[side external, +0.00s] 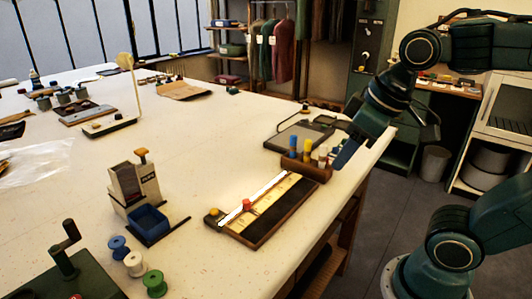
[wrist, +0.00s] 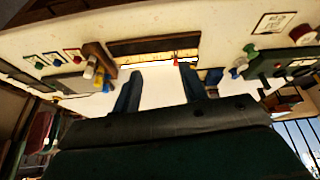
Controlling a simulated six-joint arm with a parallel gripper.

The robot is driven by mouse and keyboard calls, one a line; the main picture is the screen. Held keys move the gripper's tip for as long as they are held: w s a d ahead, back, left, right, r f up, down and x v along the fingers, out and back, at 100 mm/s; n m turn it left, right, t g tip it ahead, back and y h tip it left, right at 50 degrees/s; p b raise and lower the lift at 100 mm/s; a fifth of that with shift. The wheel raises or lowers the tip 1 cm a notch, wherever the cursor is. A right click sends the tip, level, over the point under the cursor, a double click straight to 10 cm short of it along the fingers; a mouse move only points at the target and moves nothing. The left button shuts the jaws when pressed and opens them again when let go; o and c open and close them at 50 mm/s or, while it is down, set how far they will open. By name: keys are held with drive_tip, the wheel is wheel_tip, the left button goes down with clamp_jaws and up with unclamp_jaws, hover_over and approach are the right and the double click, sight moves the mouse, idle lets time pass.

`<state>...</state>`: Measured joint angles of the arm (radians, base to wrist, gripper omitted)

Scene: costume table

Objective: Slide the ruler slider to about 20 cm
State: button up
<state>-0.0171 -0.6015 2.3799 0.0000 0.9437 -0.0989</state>
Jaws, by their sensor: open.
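The ruler board (side external: 285,207) lies on the table near its right edge, a wooden and black base with a pale ruler strip (side external: 268,186). A red slider knob (side external: 247,204) sits along the strip, nearer the board's left end. The scale marks are too small to read. My gripper (side external: 345,158) is above the table's right edge, behind and right of the board, apart from the slider. In the wrist view the two fingers of my gripper (wrist: 158,88) are spread and empty, with the ruler board (wrist: 152,46) beyond them.
A wooden rack of coloured bottles (side external: 306,168) stands just behind the board, close to my gripper. A dispenser with a blue bin (side external: 147,222) stands to the left, and thread spools (side external: 134,264) lie in front. The table between is clear.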

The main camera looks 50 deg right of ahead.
drive_tip(key=w+a+n+g, duration=0.2)
drive_tip(key=w+n+g, duration=0.15)
drive_tip(key=w, duration=0.75)
drive_tip(key=n+g, duration=0.1)
drive_tip(key=n, duration=0.3)
hover_over(246, 201)
wheel_tip(246, 201, down, 4)
drive_tip(key=shift+f, duration=0.1)
wheel_tip(246, 201, down, 14)
drive_tip(key=shift+r, duration=0.2)
clamp_jaws()
